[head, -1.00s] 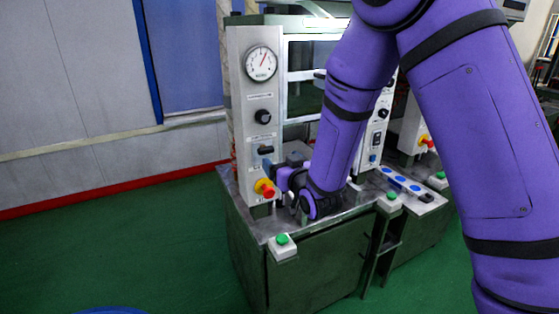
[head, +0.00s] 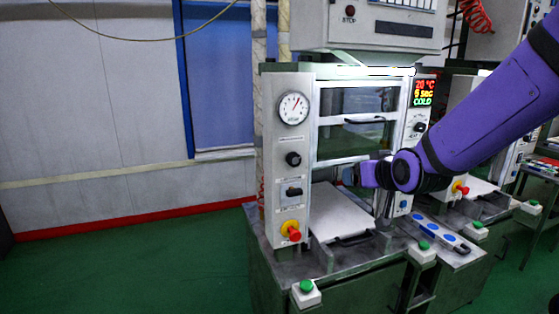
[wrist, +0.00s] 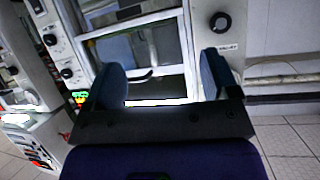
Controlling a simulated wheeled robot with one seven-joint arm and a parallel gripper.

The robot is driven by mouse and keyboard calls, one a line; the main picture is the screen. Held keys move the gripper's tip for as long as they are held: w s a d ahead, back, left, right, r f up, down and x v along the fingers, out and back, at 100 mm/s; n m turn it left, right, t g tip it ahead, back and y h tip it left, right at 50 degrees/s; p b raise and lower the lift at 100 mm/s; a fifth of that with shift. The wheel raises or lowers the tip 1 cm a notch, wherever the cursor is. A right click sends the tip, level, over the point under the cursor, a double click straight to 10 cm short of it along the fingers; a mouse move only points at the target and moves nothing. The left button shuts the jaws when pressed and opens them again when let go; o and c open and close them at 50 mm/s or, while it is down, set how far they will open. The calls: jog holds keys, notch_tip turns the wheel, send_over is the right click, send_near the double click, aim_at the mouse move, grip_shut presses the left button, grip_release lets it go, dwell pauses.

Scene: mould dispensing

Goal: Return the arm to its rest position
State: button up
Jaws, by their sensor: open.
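My purple arm (head: 490,108) reaches in from the right in the head view. Its end, my gripper (head: 352,172), is in front of the press opening, above the light plate. In the wrist view my gripper (wrist: 163,80) has its two blue-grey fingers spread wide with nothing between them. The press door (wrist: 140,55) with its dark handle shows beyond the fingers. I cannot tell how far the fingertips are from it.
The press (head: 288,160) has a gauge, knobs and a red button (head: 294,236) on its left panel. A light plate (head: 338,212) with a dark handle lies on its bed. Green buttons (head: 306,286) stand along the front. Green floor (head: 130,265) is free at left.

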jog(key=s+d+r+g+h, duration=0.1)
jog(key=s+d+r+g, duration=0.1)
jog(key=s, duration=0.7)
jog(key=s+d+r+m+g, duration=0.1)
jog(key=s+d, duration=0.4)
jog(key=s, duration=0.5)
jog(key=s+d+r+m+g+h, duration=0.1)
jog(key=s+d+r+g, duration=0.2)
jog(key=s, duration=0.7)
jog(key=shift+d+g+h, duration=0.3)
jog(key=shift+d+g, duration=0.05)
jog(key=shift+g, duration=0.25)
jog(key=shift+r, duration=0.1)
jog(key=shift+c, duration=0.5)
